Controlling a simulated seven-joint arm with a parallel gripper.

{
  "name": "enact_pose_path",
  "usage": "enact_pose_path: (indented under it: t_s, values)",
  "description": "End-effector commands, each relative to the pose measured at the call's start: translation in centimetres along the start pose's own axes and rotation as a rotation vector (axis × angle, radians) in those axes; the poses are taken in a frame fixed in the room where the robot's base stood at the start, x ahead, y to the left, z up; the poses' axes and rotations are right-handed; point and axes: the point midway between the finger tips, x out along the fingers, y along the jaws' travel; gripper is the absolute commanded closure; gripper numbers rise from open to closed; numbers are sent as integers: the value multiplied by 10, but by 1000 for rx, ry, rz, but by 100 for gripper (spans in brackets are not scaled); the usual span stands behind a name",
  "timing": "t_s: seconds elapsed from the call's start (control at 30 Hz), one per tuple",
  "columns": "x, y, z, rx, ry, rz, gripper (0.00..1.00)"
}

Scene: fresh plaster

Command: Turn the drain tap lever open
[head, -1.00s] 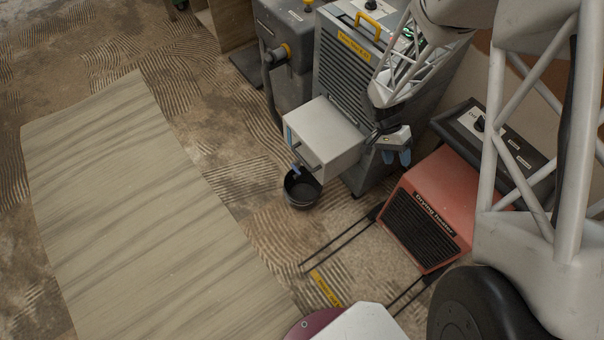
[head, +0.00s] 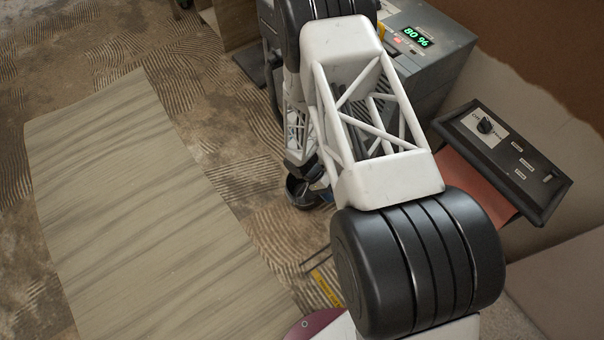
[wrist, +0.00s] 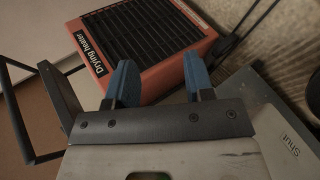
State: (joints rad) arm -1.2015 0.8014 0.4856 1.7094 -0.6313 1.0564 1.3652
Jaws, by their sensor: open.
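The drain tap lever is out of sight in both current views; my arm covers the tank front in the head view. A grey panel (wrist: 265,115) marked "Shut" lies at the right, beside the gripper and apart from the fingers. Beyond the fingers is the red drying heater (wrist: 150,50). In the head view the gripper is mostly hidden behind my arm.
The grey machine (head: 440,45) with a green "80 %" display stands behind my arm. A dark control panel (head: 535,180) sits by the heater at the right. A yellow label (head: 326,287) lies near the front.

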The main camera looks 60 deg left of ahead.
Motion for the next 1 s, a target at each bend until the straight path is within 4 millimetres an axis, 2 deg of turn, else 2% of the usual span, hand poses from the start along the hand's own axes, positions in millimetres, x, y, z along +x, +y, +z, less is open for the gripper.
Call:
enact_pose_path:
  t_s: [0.03, 0.2, 0.6, 1.0]
  values:
    - [4, -14, 6, -5, 17, 16, 52]
    - [12, -52, 18, 1, 101, 80, 52]
    - [13, -148, 28, 77, 476, 228, 52]
    - [2, -206, 36, 132, 773, 258, 52]
